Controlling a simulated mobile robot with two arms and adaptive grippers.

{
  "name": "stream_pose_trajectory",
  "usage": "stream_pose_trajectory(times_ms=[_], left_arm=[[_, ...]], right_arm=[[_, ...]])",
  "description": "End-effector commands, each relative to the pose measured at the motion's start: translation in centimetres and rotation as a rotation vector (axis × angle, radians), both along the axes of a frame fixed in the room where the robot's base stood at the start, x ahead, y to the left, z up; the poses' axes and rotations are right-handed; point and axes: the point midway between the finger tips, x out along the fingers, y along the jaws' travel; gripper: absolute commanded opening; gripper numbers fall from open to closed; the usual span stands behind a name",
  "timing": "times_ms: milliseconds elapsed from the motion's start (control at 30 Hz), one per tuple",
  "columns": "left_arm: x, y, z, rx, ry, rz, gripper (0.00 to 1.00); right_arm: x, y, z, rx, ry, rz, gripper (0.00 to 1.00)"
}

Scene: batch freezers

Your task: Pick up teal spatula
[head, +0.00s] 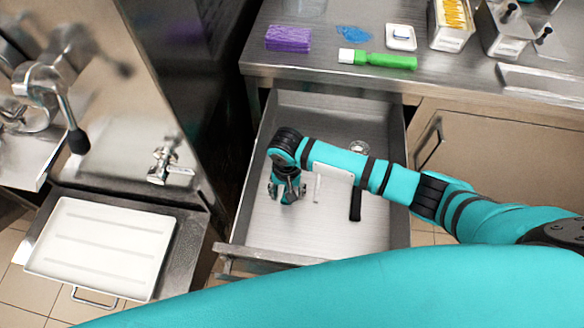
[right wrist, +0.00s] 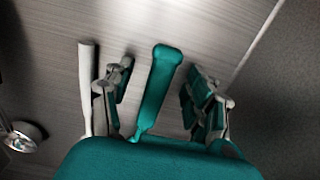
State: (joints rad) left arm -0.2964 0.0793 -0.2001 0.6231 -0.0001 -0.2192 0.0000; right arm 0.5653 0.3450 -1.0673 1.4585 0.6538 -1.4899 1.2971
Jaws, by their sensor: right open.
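The teal spatula (right wrist: 160,84) lies on the metal floor of the open drawer (head: 312,100), its handle visible in the right wrist view. In the head view I cannot make it out; my right gripper and arm cover that spot. My right gripper (head: 287,192) points down into the drawer's left part. In the right wrist view its fingers (right wrist: 158,98) are open, one on each side of the teal handle, apart from it. My left gripper is not in view.
A white-handled utensil (right wrist: 86,85) lies just left of the fingers. A black-handled utensil (head: 356,204) and a small round metal object (head: 359,147) are in the drawer. The drawer wall (right wrist: 285,85) is close on the right. The counter above holds a green marker-like tube (head: 385,61) and purple cloths (head: 288,38).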

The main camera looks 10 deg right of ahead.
Motion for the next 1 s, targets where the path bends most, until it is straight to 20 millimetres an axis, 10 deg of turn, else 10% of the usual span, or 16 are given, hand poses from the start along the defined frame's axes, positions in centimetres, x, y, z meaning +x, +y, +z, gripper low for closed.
stream_pose_trajectory(times_ms=[233,633,1000], left_arm=[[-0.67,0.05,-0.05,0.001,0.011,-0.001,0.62],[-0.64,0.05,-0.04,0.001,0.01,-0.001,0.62],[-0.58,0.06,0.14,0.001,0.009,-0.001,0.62]], right_arm=[[-0.01,0.01,-0.09,0.0,0.0,0.0,0.54],[-0.01,0.02,-0.07,0.0,0.0,0.0,0.02],[0.04,0.07,0.76,0.002,-0.002,0.001,0.0]])
